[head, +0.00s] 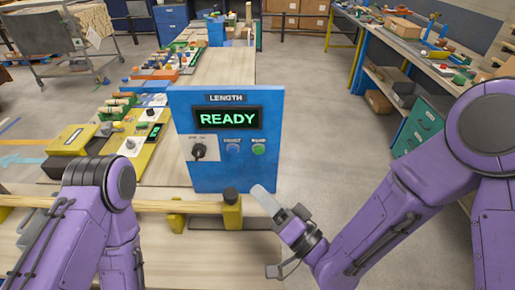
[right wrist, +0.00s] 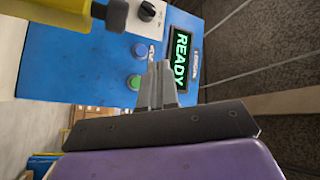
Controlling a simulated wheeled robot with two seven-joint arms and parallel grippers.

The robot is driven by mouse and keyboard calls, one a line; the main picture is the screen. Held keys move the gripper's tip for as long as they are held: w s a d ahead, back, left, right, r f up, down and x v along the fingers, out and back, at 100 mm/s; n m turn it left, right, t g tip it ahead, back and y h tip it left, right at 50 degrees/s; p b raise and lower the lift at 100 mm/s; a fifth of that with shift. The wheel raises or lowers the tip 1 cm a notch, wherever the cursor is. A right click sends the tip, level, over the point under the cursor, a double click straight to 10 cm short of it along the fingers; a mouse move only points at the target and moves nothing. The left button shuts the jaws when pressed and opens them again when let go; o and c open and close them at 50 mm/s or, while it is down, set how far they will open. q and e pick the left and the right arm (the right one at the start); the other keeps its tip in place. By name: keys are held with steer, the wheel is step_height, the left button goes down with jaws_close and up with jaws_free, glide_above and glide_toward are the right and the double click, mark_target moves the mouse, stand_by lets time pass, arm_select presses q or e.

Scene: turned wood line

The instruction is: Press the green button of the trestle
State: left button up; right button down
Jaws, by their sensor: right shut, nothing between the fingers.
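The green button (head: 258,149) sits at the lower right of a blue upright panel (head: 225,175) with a lit display (head: 227,118) reading READY. In the right wrist view the green button (right wrist: 134,82) shows just left of my fingers. My right gripper (head: 263,196) is shut and empty, in front of and below the button in the head view. Its fingertips also show in the right wrist view (right wrist: 162,68), apart from the button as far as I can tell. My left arm is at the lower left, but its gripper is out of view.
A blue button (head: 232,149) is left of the green one, and a black knob (head: 199,151) is further left. A yellow bracket (head: 232,214) with a black knob stands below the panel. A crowded side table (head: 400,45) is at the right. The floor between is clear.

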mark_target(259, 150)
steer(key=shift+r, duration=0.15)
steer(key=w+p, duration=0.3)
steer(key=w, duration=0.6)
stand_by(2.1)
steer(key=shift+w, duration=0.35)
